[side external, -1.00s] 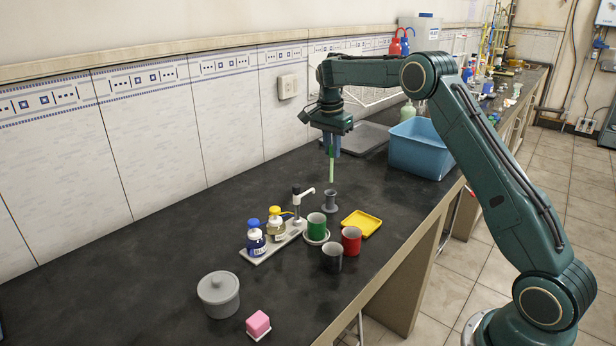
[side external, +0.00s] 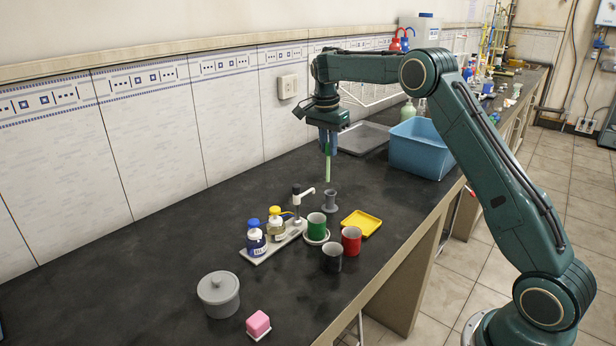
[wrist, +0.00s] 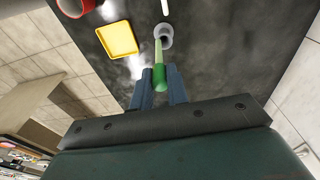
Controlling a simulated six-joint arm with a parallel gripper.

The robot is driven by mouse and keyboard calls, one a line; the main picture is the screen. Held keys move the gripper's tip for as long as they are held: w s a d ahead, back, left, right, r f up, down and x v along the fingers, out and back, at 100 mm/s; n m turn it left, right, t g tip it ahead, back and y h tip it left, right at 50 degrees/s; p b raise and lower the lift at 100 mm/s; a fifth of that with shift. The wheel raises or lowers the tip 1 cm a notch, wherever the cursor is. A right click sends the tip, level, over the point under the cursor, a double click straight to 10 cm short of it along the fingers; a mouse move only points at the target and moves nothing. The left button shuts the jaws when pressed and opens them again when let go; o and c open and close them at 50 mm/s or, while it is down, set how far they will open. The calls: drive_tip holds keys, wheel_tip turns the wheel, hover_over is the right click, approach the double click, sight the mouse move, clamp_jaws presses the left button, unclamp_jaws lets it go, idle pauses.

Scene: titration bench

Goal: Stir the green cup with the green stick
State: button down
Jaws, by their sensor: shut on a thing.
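My gripper (side external: 328,149) is shut on the green stick (side external: 327,170) and holds it upright above the bench, just behind a small grey holder (side external: 330,202). In the wrist view the green stick (wrist: 160,77) sits between the blue fingers, its thin end pointing toward the grey holder (wrist: 164,33). The green cup (side external: 316,227) stands on a white round saucer (side external: 317,239), in front of the holder and beside the dispenser. The stick is apart from the cup. The inside of the green cup is hidden.
A red cup (side external: 351,240), a dark cup (side external: 332,257) and a yellow tray (side external: 361,223) stand close to the green cup. A blue bin (side external: 419,147) is behind.

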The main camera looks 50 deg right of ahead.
drive_tip(key=s+a+r+g+y, duration=0.1)
drive_tip(key=s+a, duration=0.2)
drive_tip(key=a, duration=0.6)
drive_tip(key=shift+s+a+r+g, duration=0.2)
drive_tip(key=shift+a+g, duration=0.1)
drive_tip(key=shift+a, duration=0.1)
drive_tip(key=shift+f, duration=0.1)
wheel_tip(320, 180, down, 11)
idle(1.3)
drive_tip(key=shift+d, duration=0.15)
idle(0.4)
